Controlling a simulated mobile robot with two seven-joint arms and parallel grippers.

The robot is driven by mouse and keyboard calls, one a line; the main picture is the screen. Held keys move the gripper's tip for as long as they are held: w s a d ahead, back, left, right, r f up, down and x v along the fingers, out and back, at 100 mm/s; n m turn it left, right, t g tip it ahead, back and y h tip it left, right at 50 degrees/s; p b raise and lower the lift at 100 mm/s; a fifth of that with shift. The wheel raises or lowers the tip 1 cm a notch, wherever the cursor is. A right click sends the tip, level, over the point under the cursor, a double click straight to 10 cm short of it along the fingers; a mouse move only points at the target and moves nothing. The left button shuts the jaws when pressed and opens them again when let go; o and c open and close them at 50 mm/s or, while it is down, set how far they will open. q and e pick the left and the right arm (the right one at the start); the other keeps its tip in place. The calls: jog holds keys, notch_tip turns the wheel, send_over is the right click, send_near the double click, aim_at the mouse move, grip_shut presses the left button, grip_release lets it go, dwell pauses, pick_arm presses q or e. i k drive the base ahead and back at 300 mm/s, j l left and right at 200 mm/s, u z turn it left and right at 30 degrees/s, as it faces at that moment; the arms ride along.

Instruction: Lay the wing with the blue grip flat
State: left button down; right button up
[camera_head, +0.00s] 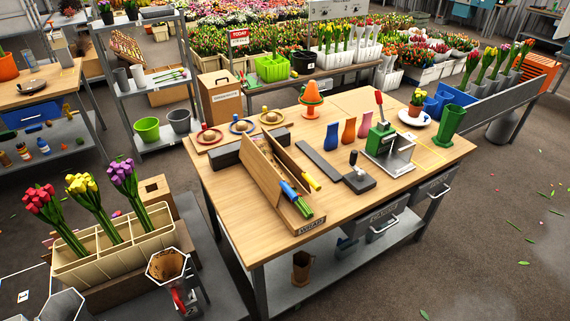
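A wooden folding trough (270,203) stands near the front left of the wooden table (345,225). Its two wings are raised and leaning, forming a V-like channel. The blue grip (288,189) is at the front end, next to the broad left wing (262,172). The yellow grip (311,183) is by the thinner right wing (291,158). The inside of the channel is partly hidden by the left wing. Neither of my grippers is in view.
A dark block (226,154) lies left of the trough. A dark bar (318,161) and a grey tool base with an upright handle (357,180) lie to its right. A red-handled press (384,140) stands farther right. The table's front right is clear.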

aim_at(271, 180)
jog(key=u, duration=0.35)
jog(key=i+l+u, duration=0.1)
jog(key=l+u, duration=0.4)
jog(key=u, duration=0.25)
jog(key=l+u, duration=0.35)
jog(key=k+l+u, duration=0.1)
jog(key=l+u, duration=0.35)
jog(key=l, duration=0.6)
jog(key=k+l, duration=0.1)
jog(key=l, duration=0.45)
jog(key=k+l, duration=0.1)
jog(key=l, duration=0.4)
jog(key=k+l+u, duration=0.1)
jog(key=l, duration=0.45)
jog(key=k+l, duration=0.1)
jog(key=l, duration=0.4)
jog(key=k, duration=0.65)
